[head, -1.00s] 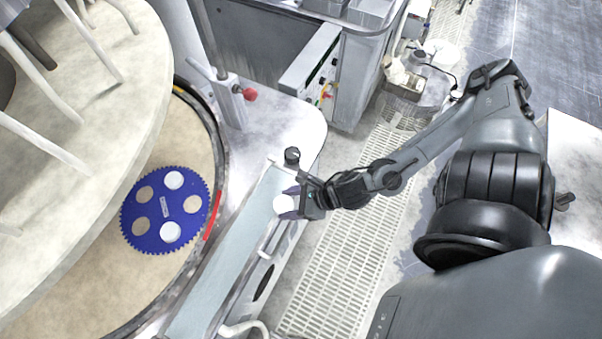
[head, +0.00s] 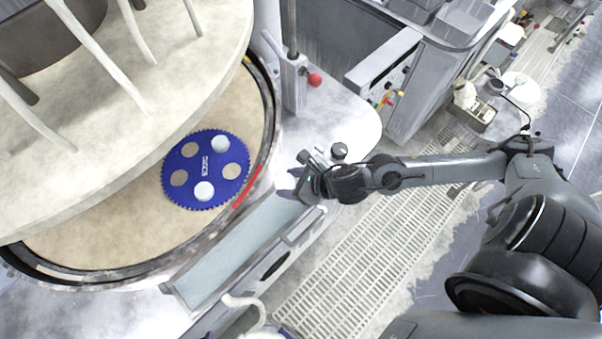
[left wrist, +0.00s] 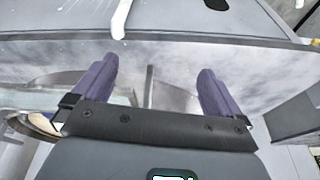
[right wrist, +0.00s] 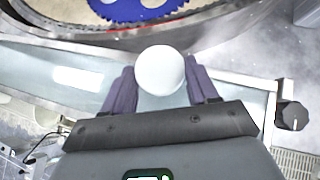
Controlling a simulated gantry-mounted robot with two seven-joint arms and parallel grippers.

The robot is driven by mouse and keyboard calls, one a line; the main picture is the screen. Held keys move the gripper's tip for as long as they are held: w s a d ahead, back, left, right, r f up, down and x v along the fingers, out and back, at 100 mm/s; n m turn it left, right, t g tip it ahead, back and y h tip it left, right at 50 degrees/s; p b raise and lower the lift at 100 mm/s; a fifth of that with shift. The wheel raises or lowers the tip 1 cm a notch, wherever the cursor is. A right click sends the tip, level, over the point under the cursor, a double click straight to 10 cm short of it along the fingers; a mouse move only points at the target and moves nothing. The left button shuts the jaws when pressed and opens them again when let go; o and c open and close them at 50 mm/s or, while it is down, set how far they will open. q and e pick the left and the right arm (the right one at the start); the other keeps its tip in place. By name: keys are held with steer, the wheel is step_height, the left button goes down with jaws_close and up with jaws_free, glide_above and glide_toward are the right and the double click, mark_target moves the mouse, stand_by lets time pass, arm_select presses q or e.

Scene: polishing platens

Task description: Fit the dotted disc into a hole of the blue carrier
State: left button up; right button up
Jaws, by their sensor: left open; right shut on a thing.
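The blue carrier (head: 207,160) is a toothed disc lying flat on the tan platen. Two of its holes hold white discs (head: 220,143) (head: 204,191); three holes (head: 233,170) show bare tan platen. My right gripper (head: 295,190) is over the upper end of the pale trough, right of the carrier and apart from it. In the right wrist view it is shut on a round white disc (right wrist: 160,69), held between the purple fingers. No dots can be made out on this disc. My left gripper (left wrist: 155,88) is open and empty, seen only in the left wrist view.
The platen's dark rim, with a red strip (head: 247,187), stands between the trough (head: 235,248) and the carrier. A large upper plate (head: 140,120) with pale rods overhangs the platen's left side. A red-knobbed post (head: 300,80) and a black knob (head: 339,149) stand nearby.

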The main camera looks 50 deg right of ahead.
steer(key=w, duration=0.1)
steer(key=w+a, duration=0.1)
steer(key=w, duration=0.2)
steer(key=shift+a, duration=0.3)
steer(key=w+a, duration=0.1)
steer(key=w, duration=0.2)
steer(key=w+a, duration=0.1)
steer(key=w, duration=0.2)
steer(key=w+a+b, duration=0.1)
steer(key=w, duration=0.2)
steer(key=shift+w+a, duration=0.15)
steer(key=shift+a, duration=0.1)
steer(key=shift+w+a, duration=0.3)
steer(key=shift+w, duration=0.5)
steer(key=b+x, duration=0.4)
steer(key=shift+s+f+b, duration=0.15)
steer(key=shift+f+b, duration=0.2)
steer(key=shift+f, duration=0.1)
steer(key=shift+f+b, duration=1.5)
steer(key=shift+b, duration=0.1)
steer(key=shift+f, duration=0.1)
